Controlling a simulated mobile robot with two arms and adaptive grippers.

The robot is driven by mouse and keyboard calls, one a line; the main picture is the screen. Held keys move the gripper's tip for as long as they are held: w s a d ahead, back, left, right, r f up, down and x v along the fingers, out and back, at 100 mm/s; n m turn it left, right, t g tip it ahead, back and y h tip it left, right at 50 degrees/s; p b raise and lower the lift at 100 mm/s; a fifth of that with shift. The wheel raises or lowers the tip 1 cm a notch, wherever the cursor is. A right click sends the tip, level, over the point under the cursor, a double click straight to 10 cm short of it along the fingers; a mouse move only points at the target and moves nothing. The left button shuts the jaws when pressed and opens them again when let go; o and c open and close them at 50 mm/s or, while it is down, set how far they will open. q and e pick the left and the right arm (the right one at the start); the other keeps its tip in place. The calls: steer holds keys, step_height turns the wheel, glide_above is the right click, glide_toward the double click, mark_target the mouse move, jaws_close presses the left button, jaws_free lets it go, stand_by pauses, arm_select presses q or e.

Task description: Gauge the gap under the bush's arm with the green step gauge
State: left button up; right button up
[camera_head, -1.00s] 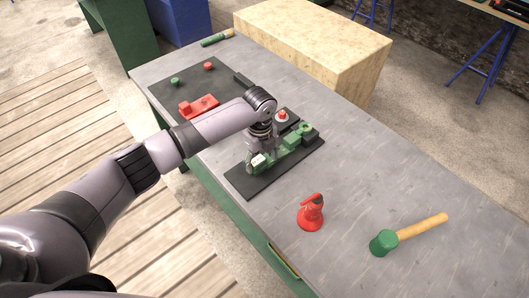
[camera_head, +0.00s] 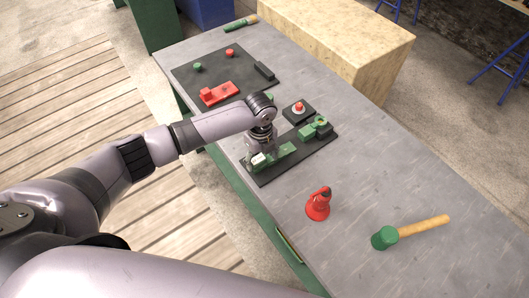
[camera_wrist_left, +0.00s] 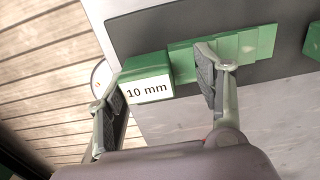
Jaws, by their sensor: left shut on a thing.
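The green step gauge (camera_head: 286,152) is at the front of a black mat (camera_head: 276,174) on the bench. In the left wrist view the gauge (camera_wrist_left: 150,72) shows a white "10 mm" label and steps running right. Whether the gauge touches the mat I cannot tell. A green part with a ring (camera_head: 318,125), perhaps the bush, stands farther back, apart from the gauge. My right gripper is out of view.
A red button on a black block (camera_head: 298,111) stands behind the mat. A second mat (camera_head: 192,83) holds a red block (camera_head: 219,93).

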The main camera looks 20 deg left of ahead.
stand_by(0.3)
arm_select(q)
step_height(320, 180, up, 3)
steer(key=shift+f+p, duration=0.2)
steer(key=shift+p, duration=1.05)
steer(key=shift+r, duration=1.75)
